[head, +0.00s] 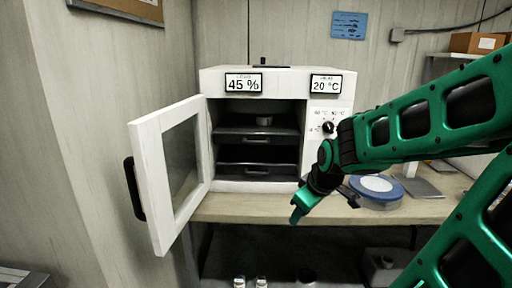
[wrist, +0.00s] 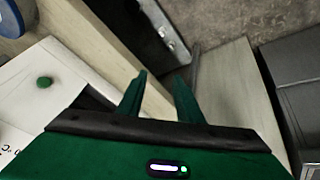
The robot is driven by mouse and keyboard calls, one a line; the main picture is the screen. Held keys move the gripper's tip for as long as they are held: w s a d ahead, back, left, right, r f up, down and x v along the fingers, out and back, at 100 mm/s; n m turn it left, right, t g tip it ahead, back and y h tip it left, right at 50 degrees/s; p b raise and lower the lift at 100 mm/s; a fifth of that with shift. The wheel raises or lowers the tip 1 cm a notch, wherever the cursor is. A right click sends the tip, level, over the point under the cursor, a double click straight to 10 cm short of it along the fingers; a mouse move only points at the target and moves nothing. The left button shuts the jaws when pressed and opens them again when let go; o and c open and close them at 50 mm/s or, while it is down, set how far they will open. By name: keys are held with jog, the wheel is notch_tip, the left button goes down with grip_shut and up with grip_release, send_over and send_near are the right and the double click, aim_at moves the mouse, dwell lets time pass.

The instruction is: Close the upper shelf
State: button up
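The white cabinet (head: 278,187) stands on the bench with its door (head: 165,185) swung wide open to the left. Inside, the dark upper shelf (head: 232,132) has a handle on its front and bears a small metal dish (head: 264,121). A similar lower shelf (head: 257,169) sits below it. I cannot tell how far either shelf is pulled out. My gripper (head: 298,214) points down in front of the bench edge, right of and below the shelves, touching neither. In the wrist view, its two green fingers (wrist: 160,85) stand apart with nothing between them.
The open door with its black handle (head: 135,188) stands out at the left. A blue-lidded round container (head: 377,187) lies on the bench (head: 240,207) behind my arm. Small bottles (head: 261,282) stand below the bench. The space before the cabinet opening is clear.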

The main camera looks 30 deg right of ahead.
jog(key=w+r+n+t, duration=0.45)
jog(key=w+n, duration=0.25)
jog(key=w, duration=0.5)
jog(key=n+t+h, duration=0.2)
jog(key=n+t, duration=0.4)
send_near(256, 143)
jog(key=x, duration=0.8)
jog(key=shift+w+d, duration=0.1)
jog(key=shift+w, duration=0.15)
grip_shut()
jog(key=shift+f, duration=0.1)
